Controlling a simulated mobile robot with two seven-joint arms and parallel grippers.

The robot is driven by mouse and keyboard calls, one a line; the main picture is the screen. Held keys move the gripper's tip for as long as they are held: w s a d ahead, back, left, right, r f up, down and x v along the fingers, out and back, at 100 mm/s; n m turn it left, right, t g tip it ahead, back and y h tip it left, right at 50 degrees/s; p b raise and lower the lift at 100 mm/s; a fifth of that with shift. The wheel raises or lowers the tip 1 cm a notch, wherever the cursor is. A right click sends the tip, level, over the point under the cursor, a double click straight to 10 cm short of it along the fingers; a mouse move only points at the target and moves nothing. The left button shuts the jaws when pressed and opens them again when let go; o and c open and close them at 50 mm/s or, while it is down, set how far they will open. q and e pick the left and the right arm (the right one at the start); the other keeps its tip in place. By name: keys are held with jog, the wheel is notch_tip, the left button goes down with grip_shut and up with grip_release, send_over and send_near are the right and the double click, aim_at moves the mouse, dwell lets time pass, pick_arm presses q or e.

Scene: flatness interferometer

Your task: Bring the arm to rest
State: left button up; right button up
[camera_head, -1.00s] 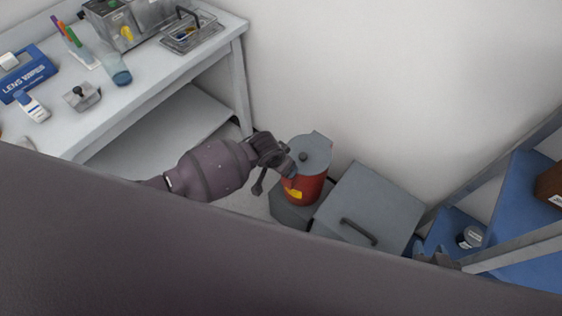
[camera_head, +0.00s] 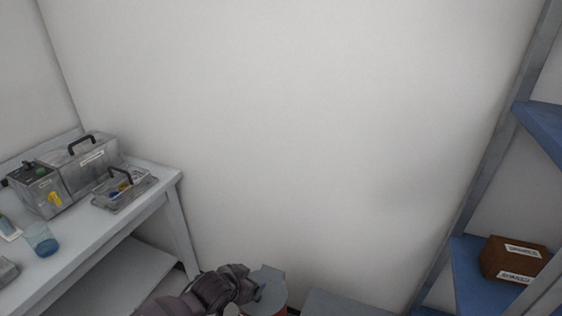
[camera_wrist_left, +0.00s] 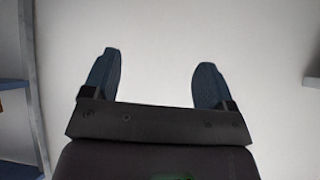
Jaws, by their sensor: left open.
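My left arm reaches in from the bottom of the head view, and its gripper (camera_head: 262,290) is beside the red bin with a grey lid (camera_head: 270,273), low in the picture. I cannot tell in this view whether it touches the bin. In the left wrist view the two blue-grey fingers of the left gripper (camera_wrist_left: 157,82) stand wide apart with nothing between them, in front of a plain pale wall. My right gripper is not in view.
A white bench (camera_head: 100,232) stands at the left with a grey metal case (camera_head: 88,165), a small tray (camera_head: 122,190) and a blue cup (camera_head: 41,240). A blue shelf (camera_head: 468,280) at the right carries a brown box (camera_head: 513,262). The wall between is bare.

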pick_arm(q)
jog(key=s+a+r+n+t+y, duration=0.1)
jog(key=s+a+r+n+t, duration=0.2)
jog(key=s+a+r+t, duration=0.45)
jog(key=s+a+f+n+g+y, duration=0.1)
jog(key=s+a+f, duration=0.3)
jog(key=s, duration=0.4)
jog(key=s+a+f+n+g+y, duration=0.2)
jog(key=s+a+f+g, duration=0.1)
jog(key=s+a, duration=0.3)
jog(key=shift+s+a+f+y, duration=0.3)
jog(key=shift+s+a+f, duration=0.1)
jog(key=shift+s+f, duration=0.45)
jog(key=shift+r, duration=0.1)
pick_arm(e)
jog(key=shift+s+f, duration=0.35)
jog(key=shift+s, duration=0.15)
